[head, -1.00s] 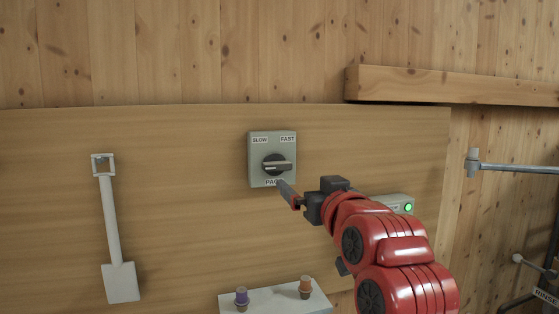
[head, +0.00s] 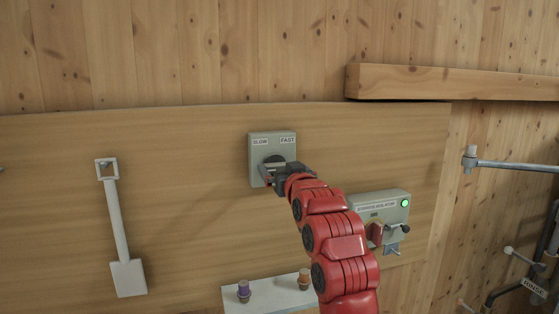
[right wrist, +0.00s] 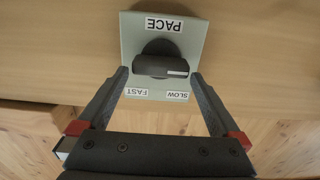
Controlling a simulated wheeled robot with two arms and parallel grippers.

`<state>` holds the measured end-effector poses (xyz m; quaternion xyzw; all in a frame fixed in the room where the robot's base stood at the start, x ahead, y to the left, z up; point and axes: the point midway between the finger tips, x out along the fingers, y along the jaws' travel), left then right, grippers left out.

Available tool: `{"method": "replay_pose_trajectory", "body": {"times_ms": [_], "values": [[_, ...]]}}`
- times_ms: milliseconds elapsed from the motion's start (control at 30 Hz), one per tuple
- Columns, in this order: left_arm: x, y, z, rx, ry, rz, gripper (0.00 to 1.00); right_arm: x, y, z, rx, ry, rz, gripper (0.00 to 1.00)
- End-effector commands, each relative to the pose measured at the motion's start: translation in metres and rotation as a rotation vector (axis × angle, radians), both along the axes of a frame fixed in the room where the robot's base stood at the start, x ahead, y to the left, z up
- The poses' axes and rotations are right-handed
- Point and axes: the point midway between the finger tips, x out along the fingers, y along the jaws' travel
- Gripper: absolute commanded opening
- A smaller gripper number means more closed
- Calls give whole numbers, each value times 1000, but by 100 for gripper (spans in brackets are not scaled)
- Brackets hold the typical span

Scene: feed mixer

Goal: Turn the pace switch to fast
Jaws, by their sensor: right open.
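The pace switch is a grey plate (head: 257,150) on the wooden board, with SLOW at upper left and FAST at upper right. Its dark round knob (head: 274,160) is mostly hidden behind my right gripper (head: 267,173) in the head view. In the right wrist view the plate appears upside down, and the bar handle (right wrist: 160,66) lies level, with a white mark near its end on the SLOW side. My right gripper (right wrist: 160,74) is open, its fingertips on either side of the handle's ends; I cannot tell whether they touch it. My left gripper is not recognisable in view.
A grey isolator box (head: 378,207) with a green light and red handle is right of my forearm. A white shovel-like tool (head: 119,230) hangs at left. A pale ledge (head: 268,300) below carries purple and orange knobs. A wooden beam (head: 450,85) juts out at upper right.

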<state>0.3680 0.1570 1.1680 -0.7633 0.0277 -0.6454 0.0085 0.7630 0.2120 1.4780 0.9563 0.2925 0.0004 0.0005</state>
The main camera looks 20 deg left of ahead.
Motion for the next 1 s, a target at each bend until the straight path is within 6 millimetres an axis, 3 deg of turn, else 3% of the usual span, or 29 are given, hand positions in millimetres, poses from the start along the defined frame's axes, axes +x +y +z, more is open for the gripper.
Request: {"method": "replay_pose_trajectory", "body": {"times_ms": [200, 533, 867, 900, 1000], "values": [[0, 0, 7, 0, 0, 0, 50, 11, 8, 0, 1, 2, 1, 100], [0, 0, 7, 0, 0, 0, 50, 12, 8, -1, 1, 2, 1, 98], [0, 0, 7, 0, 0, 0, 50, 12, 8, -1, 1, 2, 0, 39], [0, 0, 7, 0, 0, 0, 50, 12, 8, -1, 0, 1, 0, 34], [0, 0, 6, 0, 0, 0, 50, 12, 8, -2, 3, 3, 0, 34]]}}
